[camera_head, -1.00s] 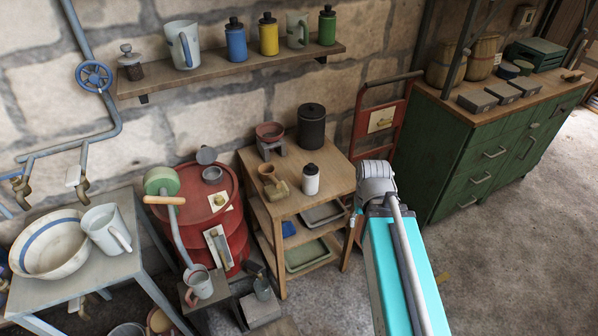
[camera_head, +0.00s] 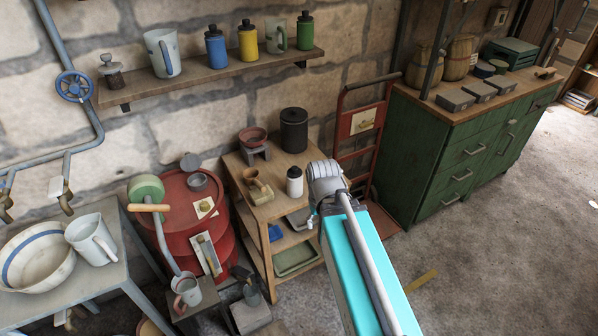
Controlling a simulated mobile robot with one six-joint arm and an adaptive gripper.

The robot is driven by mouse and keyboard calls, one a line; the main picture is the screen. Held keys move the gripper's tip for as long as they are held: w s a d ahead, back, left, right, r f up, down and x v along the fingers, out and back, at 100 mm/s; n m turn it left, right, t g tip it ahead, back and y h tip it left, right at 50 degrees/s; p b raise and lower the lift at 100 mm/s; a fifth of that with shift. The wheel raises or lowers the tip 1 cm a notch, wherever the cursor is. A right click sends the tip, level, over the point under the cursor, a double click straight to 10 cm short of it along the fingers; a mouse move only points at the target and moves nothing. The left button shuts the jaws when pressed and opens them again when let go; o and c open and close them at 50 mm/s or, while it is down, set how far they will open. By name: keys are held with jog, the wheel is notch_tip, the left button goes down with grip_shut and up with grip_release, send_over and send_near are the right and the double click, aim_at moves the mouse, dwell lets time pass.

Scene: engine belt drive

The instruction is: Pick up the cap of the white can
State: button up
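The white can (camera_head: 294,185) stands upright on the top of a small wooden shelf table (camera_head: 278,208). Its black cap (camera_head: 294,172) sits on top of it. My arm, cyan with a grey joint, reaches up from the bottom of the view and ends just right of the can. My gripper itself cannot be made out; it seems hidden behind the arm's grey joint.
A black canister (camera_head: 293,130), a red bowl on a stand (camera_head: 253,139) and a brass piece (camera_head: 258,190) share the table top. A red drum (camera_head: 184,215) stands left, a red hand truck (camera_head: 361,130) behind right, and a green cabinet (camera_head: 440,165) further right.

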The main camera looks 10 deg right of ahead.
jog(key=shift+o, duration=0.4)
jog(key=n+t+h+b, duration=0.8)
jog(key=n+h, duration=0.1)
jog(key=n, duration=1.7)
send_near(292, 170)
jog(key=v, duration=0.3)
jog(key=shift+w+f, duration=0.1)
jog(key=shift+w, duration=0.05)
jog(key=shift+w+d+f, duration=0.1)
jog(key=b+x, duration=0.3)
jog(key=x, duration=0.4)
jog(key=shift+d+b, duration=0.1)
jog(key=shift+b, duration=0.25)
jog(key=shift+w+d+f, duration=0.2)
jog(key=shift+w+d, duration=0.2)
jog(key=shift+d, duration=0.05)
